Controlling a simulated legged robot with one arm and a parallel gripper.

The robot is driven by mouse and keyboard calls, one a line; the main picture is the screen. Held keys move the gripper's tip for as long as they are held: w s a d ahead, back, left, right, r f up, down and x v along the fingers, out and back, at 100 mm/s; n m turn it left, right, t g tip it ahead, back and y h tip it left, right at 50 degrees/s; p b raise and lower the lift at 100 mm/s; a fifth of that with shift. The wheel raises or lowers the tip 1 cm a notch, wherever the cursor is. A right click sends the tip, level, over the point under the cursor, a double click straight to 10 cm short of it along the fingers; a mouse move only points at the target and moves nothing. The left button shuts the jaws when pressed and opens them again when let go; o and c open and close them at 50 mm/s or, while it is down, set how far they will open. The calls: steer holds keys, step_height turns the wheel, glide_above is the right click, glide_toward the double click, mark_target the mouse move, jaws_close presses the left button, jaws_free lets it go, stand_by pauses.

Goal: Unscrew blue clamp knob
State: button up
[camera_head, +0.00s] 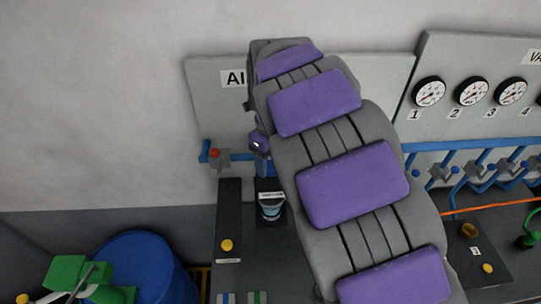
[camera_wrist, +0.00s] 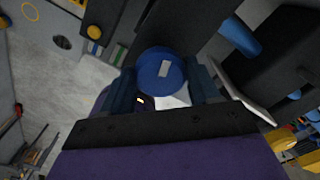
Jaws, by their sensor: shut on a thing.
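The blue clamp knob (camera_wrist: 162,70) is a round blue disc with a small pale rectangular mark on its face, seen in the wrist view. My gripper (camera_wrist: 163,84) has its two dark blue fingers on the left and right sides of the knob and is shut on it. In the head view, my grey arm with purple pads covers most of the gripper. I cannot pick out the knob there. What the knob is threaded onto is hidden beneath it.
A red-topped valve (camera_head: 215,155) on blue pipe is left of my arm. Below is a dark stand with a glass-like cup (camera_head: 271,207). A dark panel with a yellow button (camera_head: 227,246), a blue barrel (camera_head: 145,265) and gauges (camera_head: 429,92) stand around.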

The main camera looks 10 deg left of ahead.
steer(key=n+p, duration=0.1)
steer(key=n, duration=0.5)
steer(key=shift+r+n+p, duration=0.1)
steer(key=shift+n+p, duration=0.2)
steer(key=shift+p, duration=0.05)
steer(key=n, duration=1.2)
steer(key=shift+n, duration=0.3)
steer(key=n, duration=0.6)
steer(key=shift+w+b, duration=0.1)
steer(key=shift+b, duration=0.25)
steer(key=n, duration=0.7)
steer(key=shift+n, duration=0.3)
steer(key=n, duration=0.3)
steer(key=shift+r+n, duration=0.1)
steer(key=shift+n, duration=0.2)
steer(key=n+p, duration=0.1)
steer(key=n, duration=0.2)
steer(key=shift+n, duration=0.3)
steer(key=n+p, duration=0.2)
steer(key=n, duration=0.3)
steer(key=shift+n, duration=0.3)
steer(key=shift+n+p, duration=1.55)
steer(key=shift+n, duration=0.95)
